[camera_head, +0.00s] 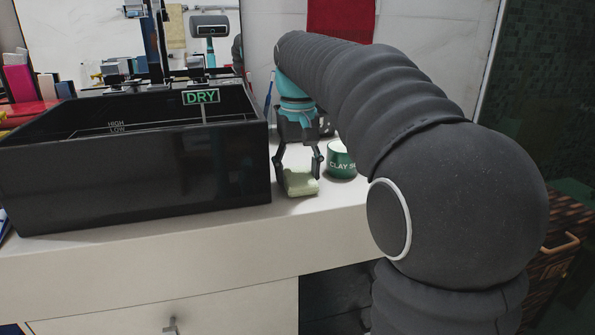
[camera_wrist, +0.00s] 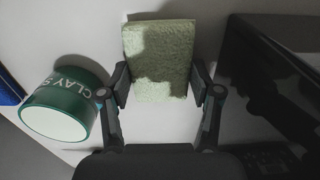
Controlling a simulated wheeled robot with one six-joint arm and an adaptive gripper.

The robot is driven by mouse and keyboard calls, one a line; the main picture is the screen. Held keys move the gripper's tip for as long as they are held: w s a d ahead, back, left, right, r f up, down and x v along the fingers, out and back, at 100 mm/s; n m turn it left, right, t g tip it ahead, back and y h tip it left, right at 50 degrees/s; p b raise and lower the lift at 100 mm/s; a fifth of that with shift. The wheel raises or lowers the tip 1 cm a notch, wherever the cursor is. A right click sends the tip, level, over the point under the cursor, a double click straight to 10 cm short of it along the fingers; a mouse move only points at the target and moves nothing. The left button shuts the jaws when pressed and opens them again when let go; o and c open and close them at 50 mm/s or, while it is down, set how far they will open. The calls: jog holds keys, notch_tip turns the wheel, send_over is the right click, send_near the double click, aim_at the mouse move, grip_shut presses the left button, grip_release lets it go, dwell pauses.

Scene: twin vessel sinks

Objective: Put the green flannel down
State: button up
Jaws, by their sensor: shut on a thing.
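The green flannel (camera_head: 301,183) is a pale green folded cloth at the counter's surface, between the black basin and a green tub. My gripper (camera_head: 299,178) points down with its fingers on either side of the flannel. In the wrist view the flannel (camera_wrist: 160,62) lies between the two fingertips of my gripper (camera_wrist: 160,88), and both fingertips touch its sides. My gripper is shut on it. I cannot tell whether the flannel's underside rests fully on the counter.
A green "CLAY" tub (camera_head: 342,160) stands close at the right of my gripper. The black basin (camera_head: 140,165) marked "DRY" stands close at the left. The white counter (camera_head: 330,200) is bare in front of the flannel. A red towel (camera_head: 340,18) hangs behind.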

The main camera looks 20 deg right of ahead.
aim_at(298, 174)
jog(key=shift+f, duration=0.15)
jog(key=o, duration=1)
notch_tip(298, 174, up, 12)
jog(key=p, duration=0.3)
